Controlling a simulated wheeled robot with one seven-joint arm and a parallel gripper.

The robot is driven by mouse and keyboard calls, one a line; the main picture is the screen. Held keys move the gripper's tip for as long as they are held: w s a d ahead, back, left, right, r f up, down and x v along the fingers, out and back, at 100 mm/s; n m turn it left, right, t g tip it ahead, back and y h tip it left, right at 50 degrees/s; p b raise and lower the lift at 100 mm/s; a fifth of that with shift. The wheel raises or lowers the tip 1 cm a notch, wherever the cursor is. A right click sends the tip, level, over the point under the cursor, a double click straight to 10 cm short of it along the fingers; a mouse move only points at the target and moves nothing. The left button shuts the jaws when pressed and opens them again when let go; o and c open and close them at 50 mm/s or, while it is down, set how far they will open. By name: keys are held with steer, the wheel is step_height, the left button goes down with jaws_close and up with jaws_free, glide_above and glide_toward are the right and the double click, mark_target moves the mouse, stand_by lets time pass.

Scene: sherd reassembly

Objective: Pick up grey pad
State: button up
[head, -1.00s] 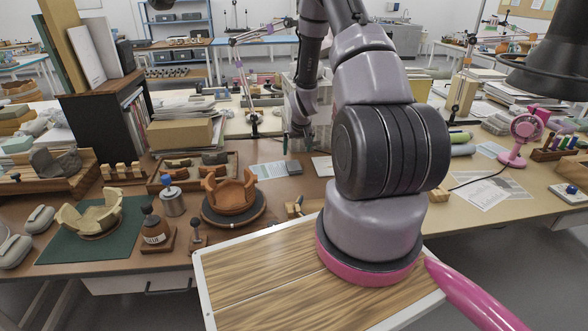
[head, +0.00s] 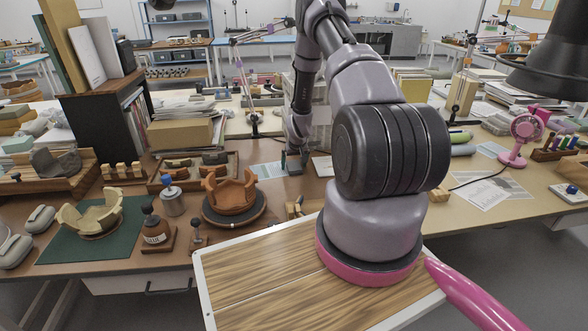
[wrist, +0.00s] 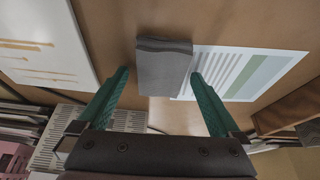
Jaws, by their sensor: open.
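The grey pad (wrist: 163,68) lies on the brown tabletop in the wrist view, partly over the edge of a printed sheet. It is a small, thick grey block with a layered, wavy edge. My gripper (wrist: 159,76) is open, with one green finger on each side of the pad and visible gaps between. I cannot tell how far the fingertips are above the table. In the head view my gripper (head: 293,160) points down at the middle of the table, and the pad (head: 294,169) shows small and dark between the fingers.
A striped sheet (wrist: 250,73) and a white sheet with tan lines (wrist: 40,45) flank the pad. In the head view, a terracotta vessel (head: 230,190) on a round stand and a tray of sherds (head: 190,172) stand to the left. A pink fan (head: 522,138) stands at right.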

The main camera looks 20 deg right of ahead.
mark_target(294, 166)
steer(key=shift+f, duration=0.2)
steer(key=shift+c, duration=0.3)
steer(key=c, duration=1.2)
step_height(294, 166, up, 10)
steer(key=shift+r, duration=0.25)
